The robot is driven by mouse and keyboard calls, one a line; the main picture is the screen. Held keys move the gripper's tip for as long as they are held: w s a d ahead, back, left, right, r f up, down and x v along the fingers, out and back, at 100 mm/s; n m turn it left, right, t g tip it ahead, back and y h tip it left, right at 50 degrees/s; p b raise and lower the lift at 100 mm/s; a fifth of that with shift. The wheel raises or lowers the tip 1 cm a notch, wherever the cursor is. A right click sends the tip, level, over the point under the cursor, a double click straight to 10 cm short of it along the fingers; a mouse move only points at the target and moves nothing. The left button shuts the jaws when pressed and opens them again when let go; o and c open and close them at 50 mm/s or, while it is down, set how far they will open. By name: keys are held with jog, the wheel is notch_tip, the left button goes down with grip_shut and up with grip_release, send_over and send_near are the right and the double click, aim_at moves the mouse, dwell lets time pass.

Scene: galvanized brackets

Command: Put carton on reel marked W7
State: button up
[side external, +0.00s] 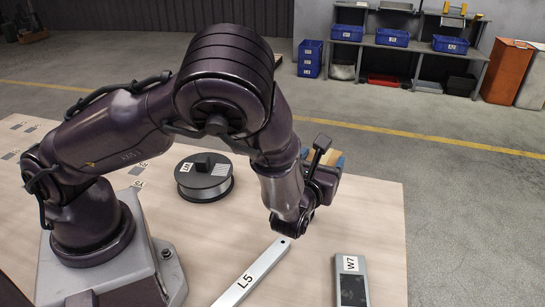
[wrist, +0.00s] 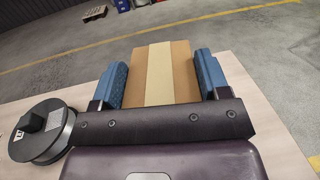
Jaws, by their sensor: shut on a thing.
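A brown carton (wrist: 180,72) with a pale tape strip sits between the two blue fingers of my gripper (wrist: 162,75) in the wrist view. My gripper (side external: 324,158) is shut on it and holds it above the table's far right part in the side view, where my wrist partly hides the carton. The label W7 is on a flat grey block with a dark top (side external: 351,284) at the front right, not on a reel. A round grey reel with a dark hub (side external: 204,182) stands left of my gripper; its small label is hard to read. The reel also shows in the wrist view (wrist: 42,132).
A long metal bar marked L5 (side external: 252,273) lies left of the W7 block. Small flat labelled plates lie at the table's left. The wooden table (side external: 375,205) is bare around the reel and at its right edge. Shelves with blue bins stand far behind.

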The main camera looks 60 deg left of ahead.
jog(key=s+a+r+n+g+y, duration=0.1)
jog(key=a+n+g+y, duration=0.2)
jog(key=a, duration=0.6)
jog(key=n+g+y, duration=0.4)
jog(key=n+g, duration=0.3)
jog(key=g, duration=0.4)
send_over(203, 160)
jog(key=shift+a+f, duration=0.1)
jog(key=shift+f, duration=2.3)
jog(key=shift+f, duration=0.15)
jog(key=o, duration=1)
